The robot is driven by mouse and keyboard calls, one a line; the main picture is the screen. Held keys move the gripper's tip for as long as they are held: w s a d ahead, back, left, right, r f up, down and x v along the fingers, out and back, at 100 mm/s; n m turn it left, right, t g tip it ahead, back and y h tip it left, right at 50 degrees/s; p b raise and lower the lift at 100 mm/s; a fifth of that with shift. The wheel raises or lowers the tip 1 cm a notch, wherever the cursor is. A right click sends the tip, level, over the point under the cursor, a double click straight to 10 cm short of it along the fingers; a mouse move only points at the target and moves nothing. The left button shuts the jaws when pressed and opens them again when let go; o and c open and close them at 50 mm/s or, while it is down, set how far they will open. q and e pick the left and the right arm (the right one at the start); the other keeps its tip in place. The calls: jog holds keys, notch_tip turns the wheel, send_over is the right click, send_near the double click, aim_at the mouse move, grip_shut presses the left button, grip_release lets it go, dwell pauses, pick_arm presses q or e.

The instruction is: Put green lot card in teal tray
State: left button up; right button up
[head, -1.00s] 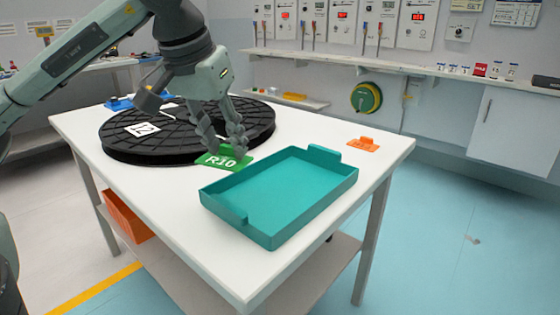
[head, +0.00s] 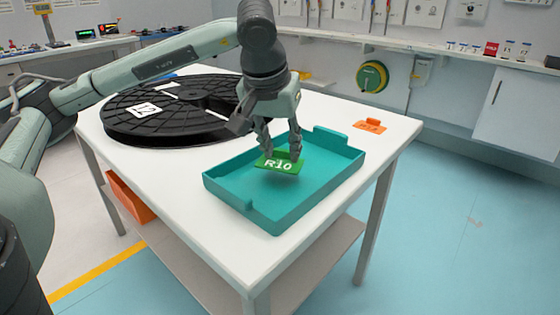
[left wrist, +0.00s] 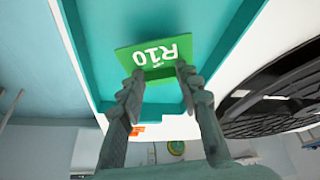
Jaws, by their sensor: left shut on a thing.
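The green lot card (head: 279,164), marked R10, is held by my left gripper (head: 282,155) over the teal tray (head: 240,201). In the left wrist view the card (left wrist: 153,58) sits between the two fingertips (left wrist: 156,77), with the teal tray (left wrist: 85,60) behind it. The card looks to be within the tray's outline; I cannot tell whether it touches the floor of the tray. The tray lies on the white table and is otherwise empty. My right gripper is not in view.
A large black reel (head: 165,112) marked 12 lies on the table (head: 190,228) left of the tray. An orange card (head: 372,125) lies at the table's right back corner. An orange bin (head: 130,197) is on the shelf below. The table's front is clear.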

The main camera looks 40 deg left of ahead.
aim_at(280, 161)
pick_arm(q)
notch_tip(280, 161, down, 3)
jog(key=shift+f, duration=0.35)
jog(key=o, duration=0.8)
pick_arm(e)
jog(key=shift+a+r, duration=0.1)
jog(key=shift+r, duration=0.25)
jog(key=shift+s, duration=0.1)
pick_arm(q)
jog(key=shift+r, duration=0.2)
jog(key=shift+s+r, duration=0.15)
jog(key=shift+r, duration=0.25)
jog(key=v, duration=1.1)
jog(key=shift+p, duration=0.35)
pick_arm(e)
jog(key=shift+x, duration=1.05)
